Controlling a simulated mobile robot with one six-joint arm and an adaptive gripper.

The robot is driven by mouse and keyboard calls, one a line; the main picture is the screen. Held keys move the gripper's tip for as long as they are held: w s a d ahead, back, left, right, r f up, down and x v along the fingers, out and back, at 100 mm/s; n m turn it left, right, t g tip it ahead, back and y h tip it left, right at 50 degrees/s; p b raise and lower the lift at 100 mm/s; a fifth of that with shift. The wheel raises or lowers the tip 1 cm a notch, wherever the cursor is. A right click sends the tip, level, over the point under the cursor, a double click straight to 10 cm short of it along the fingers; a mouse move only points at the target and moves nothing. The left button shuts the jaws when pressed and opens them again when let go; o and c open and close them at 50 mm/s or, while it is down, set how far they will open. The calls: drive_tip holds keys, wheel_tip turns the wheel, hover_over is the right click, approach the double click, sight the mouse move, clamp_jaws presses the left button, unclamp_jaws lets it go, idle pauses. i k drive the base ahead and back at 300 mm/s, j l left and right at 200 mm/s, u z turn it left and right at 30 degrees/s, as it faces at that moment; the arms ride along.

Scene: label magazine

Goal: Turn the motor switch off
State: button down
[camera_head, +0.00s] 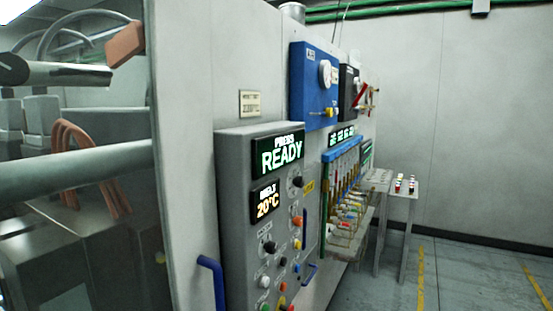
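A grey control panel (233,240) stands in the middle with several knobs and buttons. One black rotary knob (297,181) is right of the lower display, and another black knob (269,247) is lower down. Their labels are too small to read, so I cannot tell which control is the motor switch. A black box with a red handle (361,97) is further back on the wall. My gripper is not in view.
The panel's green display (278,152) reads READY, and a smaller one (266,202) shows 20°C. A blue handle (212,283) sticks out at lower left. A blue box (313,85), a rack (343,155) and a small table (402,172) are beyond. The floor at right is clear.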

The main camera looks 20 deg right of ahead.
sight(271, 247)
drive_tip(key=i+l+u, duration=0.15)
drive_tip(key=l, duration=0.6)
drive_tip(key=l+u, duration=0.1)
drive_tip(key=l, duration=0.65)
drive_tip(key=i, duration=0.05)
